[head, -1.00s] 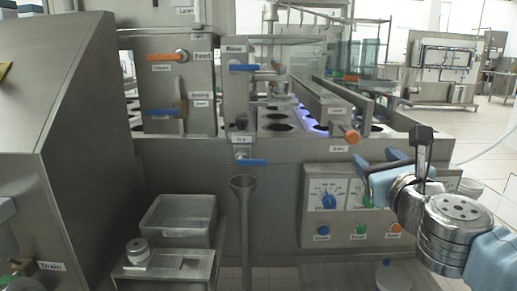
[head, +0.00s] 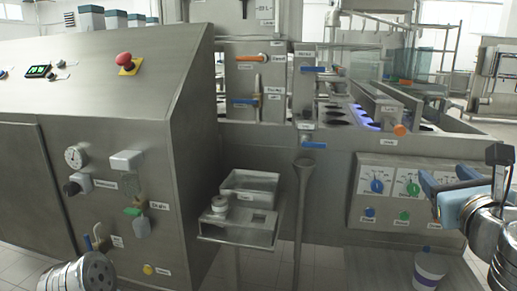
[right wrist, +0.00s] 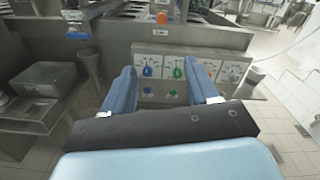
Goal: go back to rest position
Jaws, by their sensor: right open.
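My right gripper (head: 450,190) is at the right edge of the head view, in front of the control panel (head: 405,188) of the cup filler. In the right wrist view its two blue fingers (right wrist: 162,78) stand wide apart with nothing between them. The panel's blue and green dials show beyond and between the fingers, apart from them. At the bottom left of the head view a round metal link of my left arm shows; the left gripper itself is out of the picture.
A large steel cabinet (head: 100,130) with a red button (head: 124,59) fills the left. A steel tray (head: 249,185) and a funnel (head: 304,165) stand mid-view. A white cup-like container (head: 429,268) is low at the right. Open floor shows on the right in the wrist view.

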